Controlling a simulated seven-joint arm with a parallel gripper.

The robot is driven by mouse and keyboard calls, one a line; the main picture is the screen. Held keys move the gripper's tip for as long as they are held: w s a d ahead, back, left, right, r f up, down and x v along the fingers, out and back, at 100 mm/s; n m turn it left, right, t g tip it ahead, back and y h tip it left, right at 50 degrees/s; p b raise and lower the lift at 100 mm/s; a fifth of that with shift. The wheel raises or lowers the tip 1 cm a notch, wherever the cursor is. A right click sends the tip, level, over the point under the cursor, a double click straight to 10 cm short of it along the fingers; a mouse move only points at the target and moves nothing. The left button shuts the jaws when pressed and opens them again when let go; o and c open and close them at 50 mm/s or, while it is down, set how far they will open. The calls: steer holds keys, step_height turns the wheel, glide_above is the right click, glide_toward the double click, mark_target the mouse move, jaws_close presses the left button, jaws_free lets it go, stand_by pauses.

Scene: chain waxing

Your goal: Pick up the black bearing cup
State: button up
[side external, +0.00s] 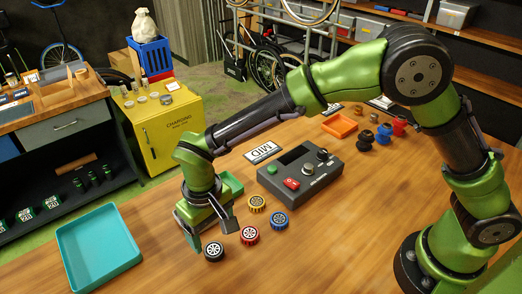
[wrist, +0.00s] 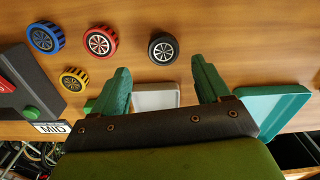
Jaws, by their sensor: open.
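The black bearing cup (side external: 213,250) is a round, ribbed piece with a pale spoked face, lying flat on the wooden table. In the wrist view the black cup (wrist: 163,48) shows whole, just beyond the fingertips and roughly centred between them. My gripper (side external: 211,233) is close beside the cup, with its fingers pointing down. In the wrist view my gripper (wrist: 160,66) has its two green fingers spread wide, with nothing held between them. The exact height of the fingertips above the table is hard to tell.
Red (side external: 249,236), blue (side external: 279,221) and yellow (side external: 257,203) cups lie right of the black one. A teal tray (side external: 72,262) stands to the left. An orange tray (side external: 340,126) is farther back.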

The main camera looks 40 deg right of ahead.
mark_target(212, 248)
steer(key=f, duration=0.5)
steer(key=shift+a+f, duration=0.15)
steer(key=shift+a, duration=0.15)
steer(key=c, duration=1.1)
steer(key=shift+c, duration=0.2)
